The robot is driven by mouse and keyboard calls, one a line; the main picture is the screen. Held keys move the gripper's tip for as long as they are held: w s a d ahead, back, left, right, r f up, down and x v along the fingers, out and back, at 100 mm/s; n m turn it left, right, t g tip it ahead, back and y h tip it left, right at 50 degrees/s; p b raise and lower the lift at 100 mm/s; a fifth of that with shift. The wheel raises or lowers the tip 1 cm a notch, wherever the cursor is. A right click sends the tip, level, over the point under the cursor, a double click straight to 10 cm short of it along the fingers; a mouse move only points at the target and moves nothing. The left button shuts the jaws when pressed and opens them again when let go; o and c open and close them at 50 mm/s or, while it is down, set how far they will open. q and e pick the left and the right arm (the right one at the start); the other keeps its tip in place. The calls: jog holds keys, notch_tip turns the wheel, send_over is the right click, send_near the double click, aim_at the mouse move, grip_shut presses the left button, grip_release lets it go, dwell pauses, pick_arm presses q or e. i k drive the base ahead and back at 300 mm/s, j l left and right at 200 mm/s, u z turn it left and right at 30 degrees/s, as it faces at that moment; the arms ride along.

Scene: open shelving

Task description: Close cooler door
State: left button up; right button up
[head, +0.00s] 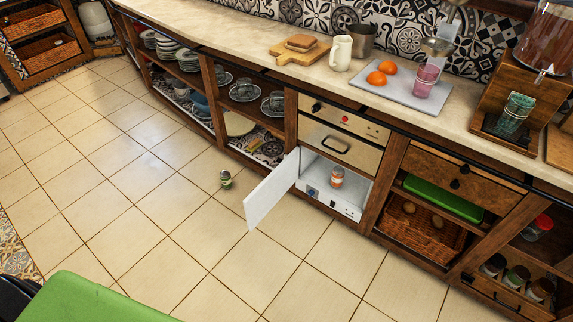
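The cooler (333,205) is a small white compartment set low in the wooden counter unit, below a beige oven panel. Its white door (272,190) stands open, hinged on the left side and swung out over the floor. A small can with an orange-red label (337,177) stands inside the cooler. Neither of my grippers shows in the head view.
A small green can (225,179) stands on the tiled floor to the left of the open door. A green surface (95,300) fills the lower left corner. The counter (235,38) runs along the top. The tiled floor in front of the cooler is otherwise clear.

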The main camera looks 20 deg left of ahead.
aim_at(257, 205)
jog(key=j+z, duration=0.8)
jog(key=j, duration=0.55)
jog(key=j+z, duration=0.15)
jog(key=j, duration=0.4)
jog(key=k+j, duration=0.15)
jog(key=j, duration=0.4)
jog(key=j+z, duration=0.1)
jog(key=j, duration=0.45)
jog(key=k+j+z, duration=0.1)
jog(key=j, duration=0.45)
